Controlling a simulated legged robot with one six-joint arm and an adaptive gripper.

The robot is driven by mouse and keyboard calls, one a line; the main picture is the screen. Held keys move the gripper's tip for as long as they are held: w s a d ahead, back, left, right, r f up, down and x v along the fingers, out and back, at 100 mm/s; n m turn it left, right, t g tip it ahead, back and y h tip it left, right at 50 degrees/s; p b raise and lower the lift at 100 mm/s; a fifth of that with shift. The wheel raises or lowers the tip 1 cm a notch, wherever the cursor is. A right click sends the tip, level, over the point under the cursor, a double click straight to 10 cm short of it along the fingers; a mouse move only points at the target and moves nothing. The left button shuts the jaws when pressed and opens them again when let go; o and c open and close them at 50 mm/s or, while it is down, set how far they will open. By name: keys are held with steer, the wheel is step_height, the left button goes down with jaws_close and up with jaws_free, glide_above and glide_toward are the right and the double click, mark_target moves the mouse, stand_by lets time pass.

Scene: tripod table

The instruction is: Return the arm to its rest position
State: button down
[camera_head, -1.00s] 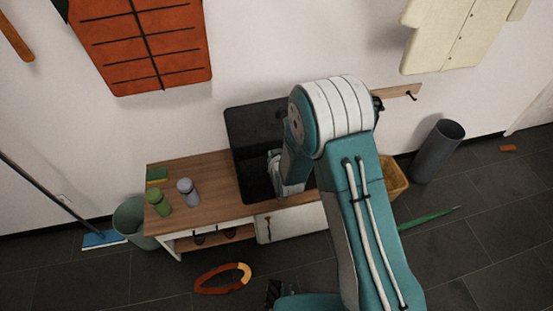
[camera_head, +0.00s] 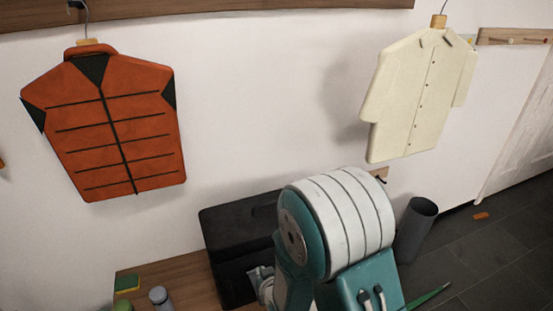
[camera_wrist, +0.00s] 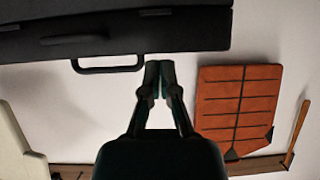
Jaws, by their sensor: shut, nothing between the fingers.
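My teal and white arm rises at the bottom centre of the head view, folded at a large joint. My gripper (camera_wrist: 159,72) shows in the wrist view with its two dark fingers together and nothing between them. The fingertips appear just below a black case with a handle (camera_wrist: 110,62), against the white wall; whether they touch it cannot be told. In the head view the gripper's fingers are hidden behind my arm. The same black case (camera_head: 228,245) stands on the wooden bench (camera_head: 180,277) to the left of my arm.
An orange jacket (camera_head: 115,130) and a cream coat (camera_head: 415,95) hang on the wall. A sponge (camera_head: 127,283) and a grey bottle (camera_head: 159,297) are on the bench. A dark grey bin (camera_head: 414,230) and a green umbrella-like item (camera_head: 428,297) are at right.

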steer(key=s+d+r+m+g+h, duration=0.2)
steer(key=d+r+h, duration=0.1)
steer(key=d+r, duration=1.05)
steer(key=s+d+r+m+g+h, duration=0.1)
steer(key=s+d+r, duration=0.3)
steer(key=s, duration=0.5)
steer(key=s+d+r+m+g, duration=0.1)
steer(key=s+d+r, duration=0.3)
steer(key=s+r, duration=0.4)
steer(key=shift+s+r+m+g+h, duration=0.2)
steer(key=shift+s+m+g+h, duration=0.2)
steer(key=shift+g, duration=0.3)
